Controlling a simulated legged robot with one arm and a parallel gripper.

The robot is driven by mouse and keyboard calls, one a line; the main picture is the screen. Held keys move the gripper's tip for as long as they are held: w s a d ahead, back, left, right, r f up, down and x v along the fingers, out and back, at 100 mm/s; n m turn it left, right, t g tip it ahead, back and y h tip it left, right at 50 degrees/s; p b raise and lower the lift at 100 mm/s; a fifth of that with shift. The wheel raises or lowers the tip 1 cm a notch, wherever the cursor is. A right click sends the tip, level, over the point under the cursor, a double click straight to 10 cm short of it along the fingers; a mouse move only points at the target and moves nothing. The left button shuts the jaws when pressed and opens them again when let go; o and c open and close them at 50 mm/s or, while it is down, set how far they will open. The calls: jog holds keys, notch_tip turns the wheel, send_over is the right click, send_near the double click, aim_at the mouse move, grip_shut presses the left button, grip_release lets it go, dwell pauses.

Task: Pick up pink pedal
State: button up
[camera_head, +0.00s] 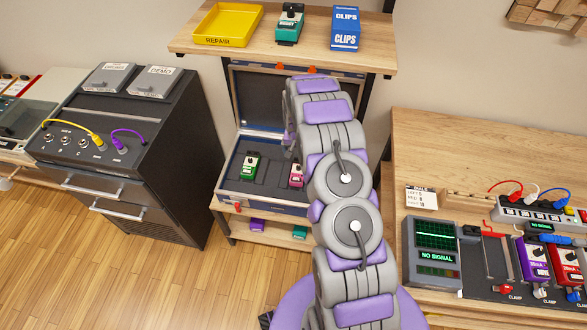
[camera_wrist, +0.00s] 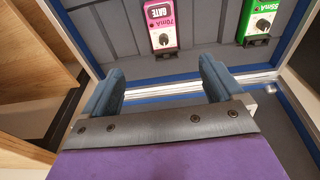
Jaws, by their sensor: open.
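The pink pedal (camera_head: 296,174) lies in the open case (camera_head: 262,203), right of the green pedal (camera_head: 249,165), partly hidden by my arm in the head view. In the wrist view the pink pedal (camera_wrist: 162,24) is labelled GATE and 70mA. It lies beyond my gripper (camera_wrist: 160,80), a little above the gap between the fingertips. The green pedal (camera_wrist: 262,22) is to its right there. My gripper is open with nothing between its two fingers, and it is apart from the pink pedal.
A shelf (camera_head: 370,58) with a yellow REPAIR tray (camera_head: 228,42), a teal pedal (camera_head: 289,24) and a blue CLIPS box (camera_head: 345,28) is above the case. A dark cabinet (camera_head: 130,140) stands left. A workbench (camera_head: 450,150) with purple and red pedals stands right.

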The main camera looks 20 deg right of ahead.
notch_tip(320, 180, down, 2)
jog(key=b, duration=0.3)
send_over(298, 172)
jog(key=f, duration=1.1)
jog(key=shift+s+f, duration=0.25)
jog(key=shift+s, duration=0.1)
jog(key=f+b, duration=0.2)
jog(key=f, duration=0.3)
jog(key=shift+w+f, duration=0.1)
jog(key=shift+w, duration=0.1)
jog(key=shift+c, duration=0.4)
jog(key=c, duration=1.4)
